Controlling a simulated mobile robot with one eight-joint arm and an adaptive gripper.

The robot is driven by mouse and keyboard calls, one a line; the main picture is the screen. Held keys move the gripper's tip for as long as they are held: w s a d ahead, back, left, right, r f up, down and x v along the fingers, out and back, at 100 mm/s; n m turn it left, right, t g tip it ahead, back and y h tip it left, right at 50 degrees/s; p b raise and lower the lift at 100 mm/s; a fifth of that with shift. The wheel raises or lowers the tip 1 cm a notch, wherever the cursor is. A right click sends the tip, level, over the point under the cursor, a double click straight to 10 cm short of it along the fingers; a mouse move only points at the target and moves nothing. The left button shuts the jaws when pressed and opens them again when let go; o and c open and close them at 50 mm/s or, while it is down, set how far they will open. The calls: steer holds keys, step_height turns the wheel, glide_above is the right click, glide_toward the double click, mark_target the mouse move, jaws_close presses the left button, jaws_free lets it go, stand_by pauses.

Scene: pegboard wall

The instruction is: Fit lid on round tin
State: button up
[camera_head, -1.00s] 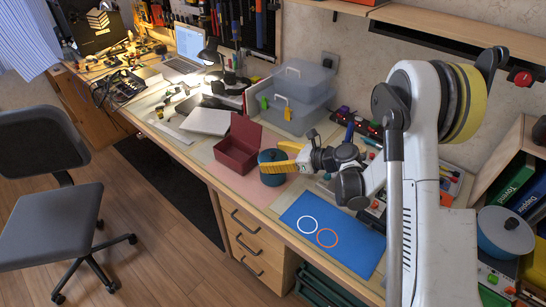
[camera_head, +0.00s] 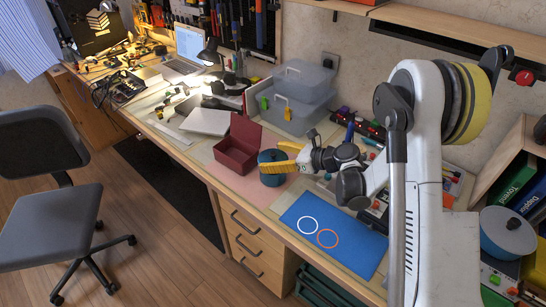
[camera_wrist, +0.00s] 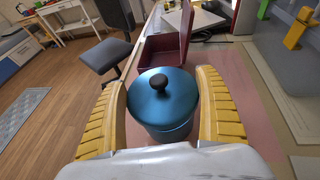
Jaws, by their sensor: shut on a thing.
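The round tin (camera_wrist: 168,131) is blue and stands upright on a pink mat on the bench. Its blue lid (camera_wrist: 165,107) with a black knob lies over its top in the wrist view; I cannot tell whether it is pressed fully down. My gripper (camera_wrist: 161,82) has one yellow finger on each side and is shut on the lid at its rim. In the head view the tin with its lid (camera_head: 270,168) is partly hidden behind my yellow fingers (camera_head: 284,157).
An open dark red box (camera_head: 236,158) stands close behind-left of the tin. Clear plastic boxes (camera_head: 297,98) stand towards the wall. A blue mat (camera_head: 345,251) with two rings lies to the right, mostly bare. The bench's front edge is near the tin.

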steer(key=shift+f+b, duration=1.15)
steer(key=shift+f, duration=0.15)
steer(key=o, duration=0.9)
steer(key=shift+c, duration=0.2)
steer(key=v, duration=1.2)
